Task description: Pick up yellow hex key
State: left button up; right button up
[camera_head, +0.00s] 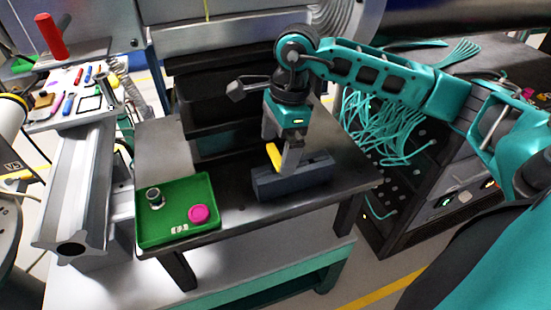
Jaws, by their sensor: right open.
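A yellow piece (273,156), which looks like the yellow hex key, shows beside the fingers of my right gripper (284,160), just above a dark grey block (293,180) on the dark table. My right gripper points down over the block and is open. The fingers overlap the yellow piece in this view, so I cannot tell whether they touch it or whether it stands in the block. The key's lower part is hidden. My left gripper is not in view.
A green tray (152,232) at the table's left front holds a metal ring (154,198), a magenta disc (198,214) and a small pale item. The dark table (236,190) is bare between tray and block. Teal cables (385,125) hang at right.

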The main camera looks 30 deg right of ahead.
aim_at(276, 153)
jog(key=f, duration=0.5)
jog(key=shift+w+a+f, duration=0.1)
jog(key=shift+w+a, duration=0.2)
jog(key=shift+w, duration=0.05)
jog(key=c, duration=1.3)
notch_tip(276, 153, up, 20)
jog(key=shift+p, duration=0.45)
